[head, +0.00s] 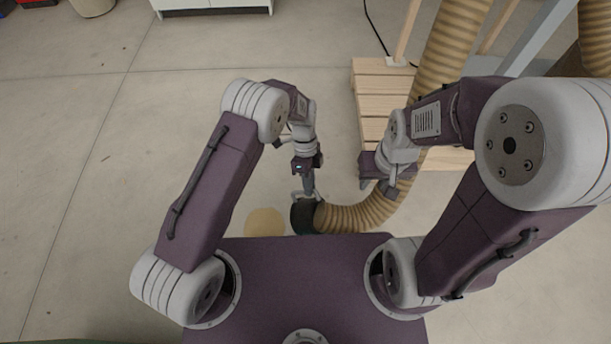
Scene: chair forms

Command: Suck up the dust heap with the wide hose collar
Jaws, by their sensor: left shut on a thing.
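The dust heap (265,221) is a flat, round tan patch on the floor, just beyond the front edge of my base, which may hide part of it. The wide hose collar (301,217) is a dark ring at the end of the ribbed tan hose (352,217). It is right of the dust heap, with a small gap between them in the picture. My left gripper (305,195) is shut on the collar from above. My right gripper (377,186) is further right, above the hose, with its fingers apart; it does not appear to hold the hose.
The hose curves up to the right, past a slatted wooden pallet or bench (381,85) with upright posts. A white cabinet (212,5) and a beige bin (92,6) stand at the far edge. A dark cable lies on the floor. The concrete floor at left is clear.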

